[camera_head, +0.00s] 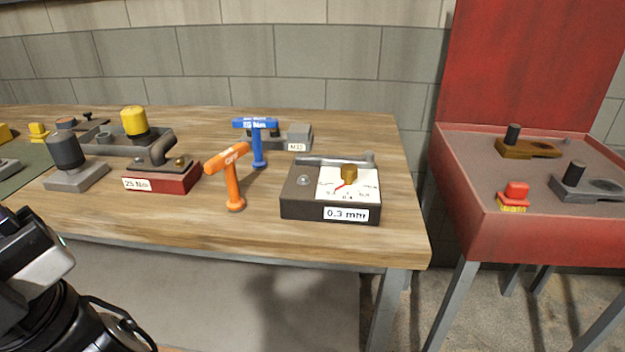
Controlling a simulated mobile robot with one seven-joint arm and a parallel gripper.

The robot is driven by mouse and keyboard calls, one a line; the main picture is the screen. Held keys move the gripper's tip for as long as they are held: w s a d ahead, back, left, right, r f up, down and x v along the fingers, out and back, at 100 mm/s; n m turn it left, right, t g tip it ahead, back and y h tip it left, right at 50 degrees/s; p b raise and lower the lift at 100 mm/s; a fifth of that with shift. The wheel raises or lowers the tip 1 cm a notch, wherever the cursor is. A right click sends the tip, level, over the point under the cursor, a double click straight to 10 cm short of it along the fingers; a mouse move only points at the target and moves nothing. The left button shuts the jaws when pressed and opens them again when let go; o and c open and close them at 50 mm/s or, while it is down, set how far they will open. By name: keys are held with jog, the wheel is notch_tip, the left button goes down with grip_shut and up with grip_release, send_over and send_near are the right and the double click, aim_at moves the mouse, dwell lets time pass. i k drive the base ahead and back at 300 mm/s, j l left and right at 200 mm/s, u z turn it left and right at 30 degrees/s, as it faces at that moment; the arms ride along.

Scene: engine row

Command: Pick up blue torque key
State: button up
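The blue torque key (258,143) is a T-shaped tool with a label on its crossbar that seems to read 25 Nm. It stands upright on the wooden table (350,132), crossbar on top, behind the orange key and left of the grey M12 block. My gripper (25,265) is only partly in view at the lower left, in front of the table and well away from the blue key. Its fingertips cannot be made out, and I see nothing held in it.
An orange T-key (232,180) stands in front of the blue key, slightly left. A dark gauge box (310,208) labelled 0.3 mm is to the right, a red 25 Nm block (178,180) to the left, a grey M12 block (297,135) behind. A red tray stand (470,215) stands at right.

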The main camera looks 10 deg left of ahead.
aim_at(259, 163)
jog(key=j+z, duration=0.1)
jog(key=j, duration=0.4)
jog(key=j+z, duration=0.15)
jog(key=j, duration=0.35)
jog(key=k+j+z, duration=0.1)
jog(key=j, duration=0.4)
jog(key=k+j+z, duration=0.1)
jog(key=j, duration=0.4)
jog(key=k+j+z, duration=0.15)
jog(key=j, duration=0.3)
jog(key=j+z, duration=0.1)
jog(key=j, duration=0.4)
jog(key=i+j, duration=0.2)
jog(key=i, duration=1.2)
